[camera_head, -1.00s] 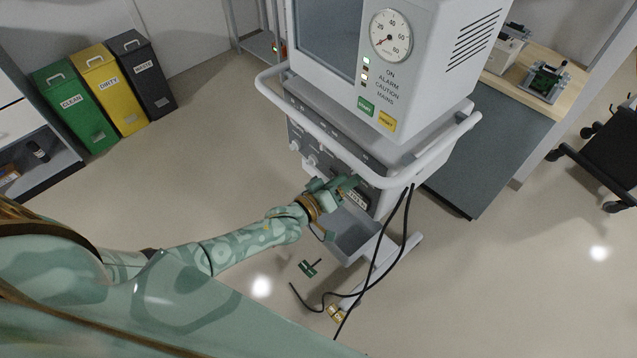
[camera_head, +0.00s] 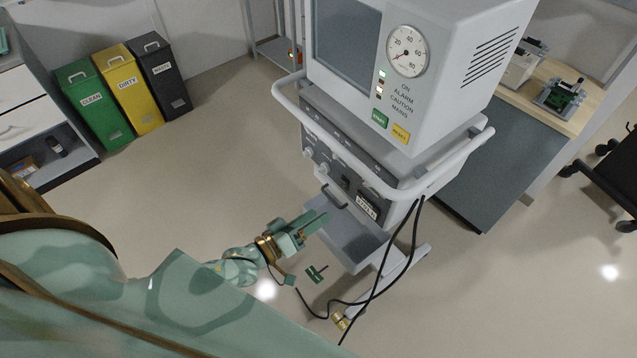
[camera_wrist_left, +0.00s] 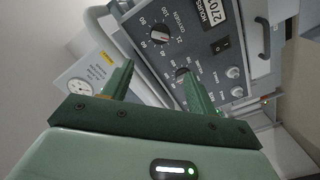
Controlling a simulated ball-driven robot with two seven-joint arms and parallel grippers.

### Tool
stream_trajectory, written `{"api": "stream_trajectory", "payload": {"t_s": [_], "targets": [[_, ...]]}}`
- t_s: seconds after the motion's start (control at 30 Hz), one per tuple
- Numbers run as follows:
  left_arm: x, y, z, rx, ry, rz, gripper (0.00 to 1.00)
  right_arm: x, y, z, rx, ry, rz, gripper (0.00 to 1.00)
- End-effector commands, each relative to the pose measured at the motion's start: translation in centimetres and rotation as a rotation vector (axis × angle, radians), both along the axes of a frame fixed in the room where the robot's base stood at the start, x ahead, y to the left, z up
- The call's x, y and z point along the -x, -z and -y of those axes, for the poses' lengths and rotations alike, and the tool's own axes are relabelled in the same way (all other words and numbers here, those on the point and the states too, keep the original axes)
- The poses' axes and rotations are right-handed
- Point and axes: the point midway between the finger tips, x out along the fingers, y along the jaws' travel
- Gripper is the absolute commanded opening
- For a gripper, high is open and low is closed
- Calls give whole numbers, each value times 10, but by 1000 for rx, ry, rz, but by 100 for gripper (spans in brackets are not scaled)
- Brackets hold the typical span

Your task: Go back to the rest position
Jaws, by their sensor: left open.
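My left gripper (camera_head: 316,222) is open and empty. In the head view it is in front of the ventilator (camera_head: 400,75), over the grey tray or drawer (camera_head: 350,232) low on its front. The left wrist view shows its two green fingers (camera_wrist_left: 158,85) apart, with nothing between them but the ventilator's control panel (camera_wrist_left: 175,45) with dials and a switch behind. I cannot tell the exact gap between the fingertips and the tray. My right gripper is not in view.
Black cables (camera_head: 400,262) hang from the ventilator to the floor. Green, yellow and black bins (camera_head: 127,85) stand at the back left. Floor between is clear.

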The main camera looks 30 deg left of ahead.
Motion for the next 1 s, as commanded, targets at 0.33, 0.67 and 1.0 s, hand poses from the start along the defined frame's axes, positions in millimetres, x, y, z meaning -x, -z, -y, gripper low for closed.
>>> {"api": "stream_trajectory", "payload": {"t_s": [0.33, 0.67, 1.0], "targets": [[3, 20, -1, -177, 18, -18, 58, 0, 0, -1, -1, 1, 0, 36], [118, 251, -79, -1014, 175, -516, 58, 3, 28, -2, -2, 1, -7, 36], [333, 390, -64, -1188, 504, -1035, 58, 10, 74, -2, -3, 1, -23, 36]]}}
